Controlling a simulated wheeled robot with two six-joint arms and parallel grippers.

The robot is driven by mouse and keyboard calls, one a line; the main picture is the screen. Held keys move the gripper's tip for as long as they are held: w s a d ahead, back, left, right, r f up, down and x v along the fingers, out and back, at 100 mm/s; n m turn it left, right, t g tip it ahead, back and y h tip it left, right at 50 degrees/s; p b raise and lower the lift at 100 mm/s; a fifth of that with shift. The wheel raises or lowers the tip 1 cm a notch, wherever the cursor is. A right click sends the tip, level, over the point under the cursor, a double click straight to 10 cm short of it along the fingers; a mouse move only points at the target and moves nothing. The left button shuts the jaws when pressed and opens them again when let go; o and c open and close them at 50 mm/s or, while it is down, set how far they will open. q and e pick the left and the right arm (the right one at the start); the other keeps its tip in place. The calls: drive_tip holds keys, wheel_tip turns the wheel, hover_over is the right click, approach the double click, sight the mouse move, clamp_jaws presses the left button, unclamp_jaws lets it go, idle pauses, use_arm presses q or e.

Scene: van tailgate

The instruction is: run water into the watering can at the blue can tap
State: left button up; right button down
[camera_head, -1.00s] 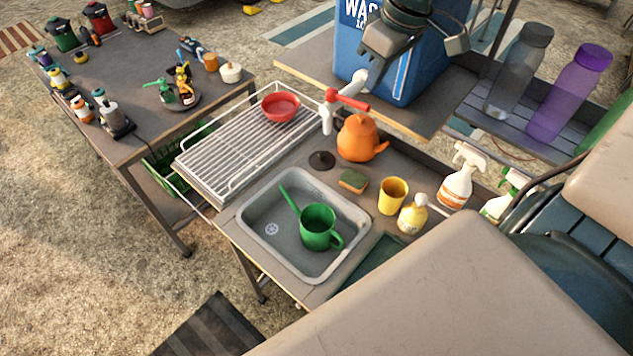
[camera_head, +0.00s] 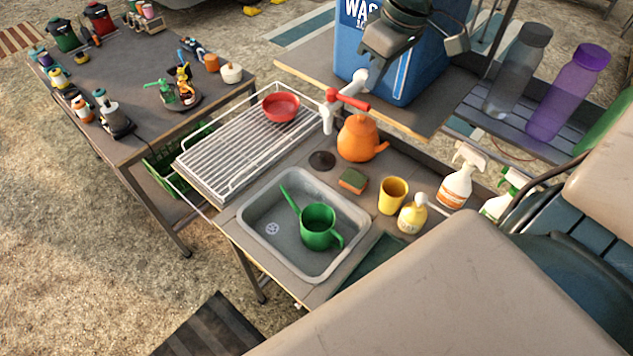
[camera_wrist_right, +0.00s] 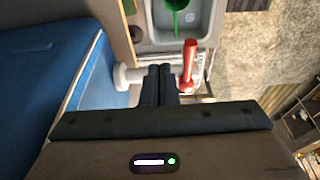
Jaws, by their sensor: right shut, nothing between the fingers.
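The green watering can (camera_head: 318,228) stands in the grey sink (camera_head: 262,243), its spout pointing up and left. Part of it shows at the top of the right wrist view (camera_wrist_right: 174,6). The blue water can (camera_head: 345,48) stands on a raised shelf; its white tap (camera_head: 327,117) has a red lever (camera_head: 350,101). I see no water stream at the tap. My right gripper (camera_head: 385,45) is in front of the blue can, just above the tap. In the right wrist view its fingers (camera_wrist_right: 159,72) are shut and empty, between the white tap stem and the red lever (camera_wrist_right: 188,65). My left gripper is not in view.
An orange kettle (camera_head: 357,140), a sponge (camera_head: 352,181), a yellow cup (camera_head: 393,196) and bottles stand around the sink. A wire rack (camera_head: 225,155) with a red bowl (camera_head: 281,106) lies left of the tap. A cluttered table (camera_head: 125,65) stands at the left.

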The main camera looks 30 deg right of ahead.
drive_tip(key=shift+f, duration=0.1)
idle(0.4)
drive_tip(key=b+x, duration=0.1)
drive_tip(key=x, duration=0.1)
drive_tip(key=s+b+x, duration=0.1)
drive_tip(key=x, duration=0.1)
drive_tip(key=shift+d+f, duration=0.1)
drive_tip(key=shift+d, duration=0.1)
idle(0.6)
